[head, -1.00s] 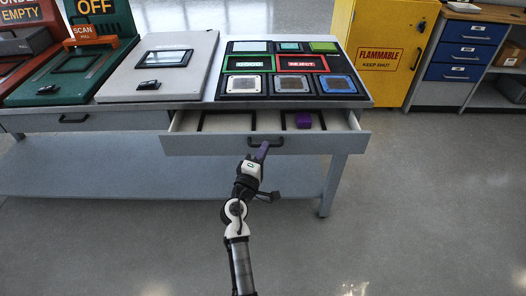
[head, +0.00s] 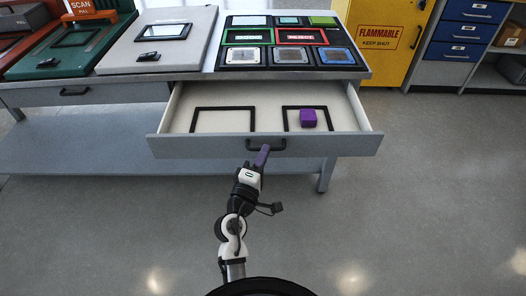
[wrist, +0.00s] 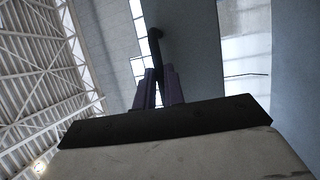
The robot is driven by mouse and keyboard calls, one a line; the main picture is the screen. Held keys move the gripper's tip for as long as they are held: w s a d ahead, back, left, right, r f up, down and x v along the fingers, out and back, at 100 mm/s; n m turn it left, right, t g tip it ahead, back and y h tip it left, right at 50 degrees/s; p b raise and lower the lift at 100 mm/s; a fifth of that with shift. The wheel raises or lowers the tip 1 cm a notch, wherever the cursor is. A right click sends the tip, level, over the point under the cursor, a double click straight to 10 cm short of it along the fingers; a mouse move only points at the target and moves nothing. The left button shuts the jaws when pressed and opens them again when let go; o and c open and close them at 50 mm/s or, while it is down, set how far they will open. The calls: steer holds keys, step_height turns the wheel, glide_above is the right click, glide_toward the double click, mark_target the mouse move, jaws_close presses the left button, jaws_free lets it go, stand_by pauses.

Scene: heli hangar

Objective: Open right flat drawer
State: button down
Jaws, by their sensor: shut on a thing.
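The right flat drawer (head: 200,147) is pulled well out from under the workbench in the head view. Its light inside shows two black frame outlines, and a purple block (head: 308,118) lies in the right one. The dark drawer handle (head: 279,145) is on the front panel. My gripper (head: 262,154) is shut on this handle, its purple fingers at the handle's left part. In the wrist view the purple fingers (wrist: 159,88) are close together at the dark handle (wrist: 154,45). The exact contact is partly hidden by the fingers.
The workbench top (head: 365,72) carries a black panel (head: 226,43) of framed tiles and a grey scanning pad (head: 196,35). Another closed drawer (head: 40,97) is at left. A yellow cabinet (head: 380,60) and blue drawers (head: 465,30) stand behind at right. The floor at right is clear.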

steer(key=c, duration=1.5)
jaws_free()
